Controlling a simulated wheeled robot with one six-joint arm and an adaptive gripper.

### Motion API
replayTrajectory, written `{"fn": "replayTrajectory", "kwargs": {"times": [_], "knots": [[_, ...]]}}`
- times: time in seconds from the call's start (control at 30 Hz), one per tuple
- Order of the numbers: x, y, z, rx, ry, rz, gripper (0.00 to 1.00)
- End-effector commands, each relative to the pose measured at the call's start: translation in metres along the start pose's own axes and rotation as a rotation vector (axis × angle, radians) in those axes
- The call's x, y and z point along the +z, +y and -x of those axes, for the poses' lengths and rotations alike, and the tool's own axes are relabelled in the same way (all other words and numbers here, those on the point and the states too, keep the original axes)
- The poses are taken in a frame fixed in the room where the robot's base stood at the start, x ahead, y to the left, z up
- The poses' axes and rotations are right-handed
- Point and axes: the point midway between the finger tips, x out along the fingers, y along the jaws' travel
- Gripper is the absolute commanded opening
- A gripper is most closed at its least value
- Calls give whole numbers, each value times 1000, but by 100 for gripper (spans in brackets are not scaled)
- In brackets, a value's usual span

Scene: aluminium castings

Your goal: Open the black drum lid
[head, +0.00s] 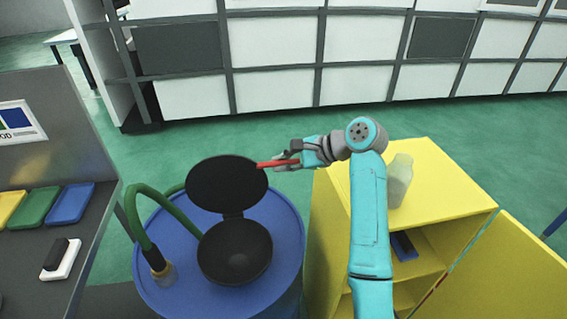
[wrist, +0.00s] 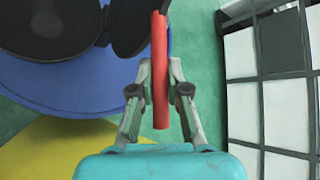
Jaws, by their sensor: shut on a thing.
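The black drum lid (head: 227,183) stands raised on its hinge behind a round black funnel (head: 235,252) on top of the blue drum (head: 285,250). A red handle (head: 265,164) sticks out from the lid's right side. My gripper (head: 283,163) is shut on this handle, to the right of the lid. In the wrist view, my gripper (wrist: 160,68) has a finger on each side of the red handle (wrist: 160,110). Part of the lid (wrist: 128,28) shows beside the handle, with the funnel (wrist: 45,30) to its left.
A green hose (head: 138,215) rises from a fitting on the drum. A yellow cabinet (head: 440,190) with an open door stands to the right, with a pale bottle (head: 398,182) on top. A grey bench (head: 70,240) with coloured trays is at left. Green floor is clear behind the drum.

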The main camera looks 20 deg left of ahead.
Motion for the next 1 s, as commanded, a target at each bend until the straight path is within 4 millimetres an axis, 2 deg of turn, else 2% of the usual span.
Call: {"fn": "replayTrajectory", "kwargs": {"times": [0.03,0.13,0.43,0.57,0.67,1.0], "knots": [[0,-1,1,-2,0,1,18],[0,-1,1,-2,1,1,41],[0,0,1,-1,1,1,41],[-1,0,9,-2,1,1,41],[-1,0,23,-3,3,1,41],[-1,0,89,-4,2,1,41]]}}
